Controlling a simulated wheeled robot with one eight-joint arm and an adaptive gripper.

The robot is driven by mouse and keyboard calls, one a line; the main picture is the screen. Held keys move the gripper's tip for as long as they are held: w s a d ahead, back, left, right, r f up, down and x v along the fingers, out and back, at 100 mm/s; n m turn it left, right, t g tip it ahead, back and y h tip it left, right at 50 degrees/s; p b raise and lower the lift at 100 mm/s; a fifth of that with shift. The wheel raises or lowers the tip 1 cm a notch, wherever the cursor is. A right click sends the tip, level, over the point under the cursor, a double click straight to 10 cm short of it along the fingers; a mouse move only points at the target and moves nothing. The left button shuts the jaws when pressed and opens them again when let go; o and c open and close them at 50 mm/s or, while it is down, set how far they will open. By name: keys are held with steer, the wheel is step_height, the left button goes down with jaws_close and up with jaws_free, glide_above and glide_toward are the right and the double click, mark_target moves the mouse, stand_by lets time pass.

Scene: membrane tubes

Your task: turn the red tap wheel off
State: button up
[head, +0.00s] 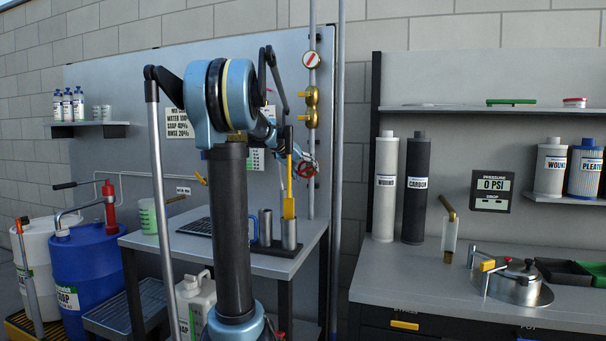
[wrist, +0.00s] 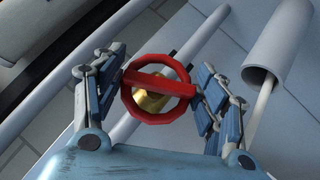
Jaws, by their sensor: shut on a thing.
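The red tap wheel (wrist: 165,84) is a ring with one crossbar, in the middle of the wrist view, with a brass stem behind it. My gripper (wrist: 160,72) has one finger on each side of the wheel and is shut on its rim. In the head view the red wheel (head: 307,168) shows small on the upright pipe at the back panel. My gripper (head: 294,160) is there beside it, partly hidden by my own arm.
Brass fittings (head: 311,96) and a round red-and-white dial (head: 312,60) sit on the pipe above the wheel. Below, a bench (head: 290,262) holds grey cups and a yellow-handled tool (head: 289,205). A white tube (wrist: 288,50) shows at the wrist view's right. A second bench (head: 400,275) stands at right.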

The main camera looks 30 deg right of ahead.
steer(key=o, duration=0.9)
steer(key=shift+w+f, duration=0.1)
steer(key=v, duration=1.2)
